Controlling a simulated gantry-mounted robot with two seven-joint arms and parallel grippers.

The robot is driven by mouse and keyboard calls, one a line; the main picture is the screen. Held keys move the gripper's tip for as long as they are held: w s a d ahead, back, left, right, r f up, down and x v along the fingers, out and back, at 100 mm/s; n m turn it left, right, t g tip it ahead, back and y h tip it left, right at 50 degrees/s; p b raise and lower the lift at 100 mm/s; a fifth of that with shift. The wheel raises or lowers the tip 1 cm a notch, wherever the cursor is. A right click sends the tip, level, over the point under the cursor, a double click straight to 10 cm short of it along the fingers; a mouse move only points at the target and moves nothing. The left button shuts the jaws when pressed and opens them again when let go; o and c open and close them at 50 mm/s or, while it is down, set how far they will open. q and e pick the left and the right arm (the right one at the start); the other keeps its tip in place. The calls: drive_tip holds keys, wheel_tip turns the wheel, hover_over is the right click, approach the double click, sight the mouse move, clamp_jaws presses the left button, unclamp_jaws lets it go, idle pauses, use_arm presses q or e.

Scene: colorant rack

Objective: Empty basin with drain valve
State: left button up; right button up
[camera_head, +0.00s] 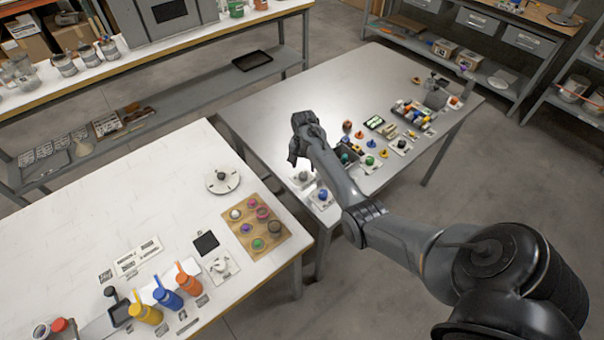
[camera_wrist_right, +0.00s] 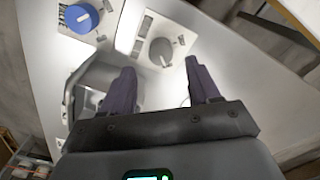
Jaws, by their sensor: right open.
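My right gripper (camera_head: 297,150) is over the left part of the metal table (camera_head: 262,120) in the head view. In the right wrist view its two dark fingers (camera_wrist_right: 160,75) are apart with nothing between them. A grey round knob (camera_wrist_right: 160,51) on a pale plate lies beyond the fingertips; it also shows in the head view (camera_head: 303,176). A blue knob (camera_wrist_right: 79,16) on a similar plate is to its left; it shows in the head view (camera_head: 323,195). A curved grey rim (camera_wrist_right: 72,88) shows beside the left finger; I cannot tell whether it is the basin. My left gripper is out of view.
A white table (camera_head: 130,210) at the left holds coloured bottles (camera_head: 168,297), a wooden board (camera_head: 258,228) with several small pots, and a round dial (camera_head: 222,181). Small coloured items and trays crowd the metal table's right part. Its back-left area is clear.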

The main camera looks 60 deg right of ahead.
sight(304, 174)
drive_tip(key=shift+f+b, duration=0.4)
drive_tip(key=shift+f, duration=2.1)
drive_tip(key=c, duration=1)
drive_tip(key=shift+c, duration=0.2)
